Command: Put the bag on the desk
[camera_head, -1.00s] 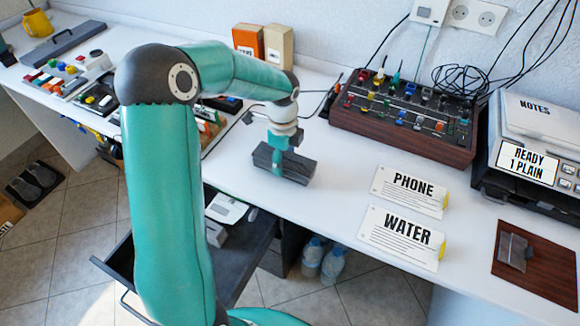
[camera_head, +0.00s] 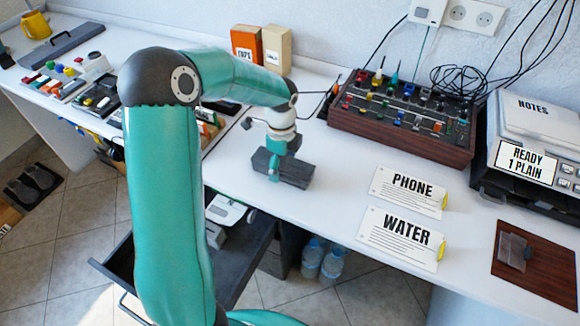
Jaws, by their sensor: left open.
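A small see-through grey packet, which looks like a bag (camera_head: 513,250), lies on a brown board (camera_head: 550,272) at the right end of the white desk (camera_head: 345,213). My left gripper (camera_head: 274,166) is open over the desk's front part, left of the PHONE card and far from the packet. A dark grey block (camera_head: 296,172) is right at its fingers. I cannot tell whether the fingers touch the block. My right gripper is not in view.
PHONE (camera_head: 408,190) and WATER (camera_head: 400,238) cards lie on the desk. A control box with knobs (camera_head: 400,135) and a printer (camera_head: 530,125) stand behind. An open drawer (camera_head: 255,248) juts out below the left gripper. Bottles (camera_head: 332,262) stand under the desk.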

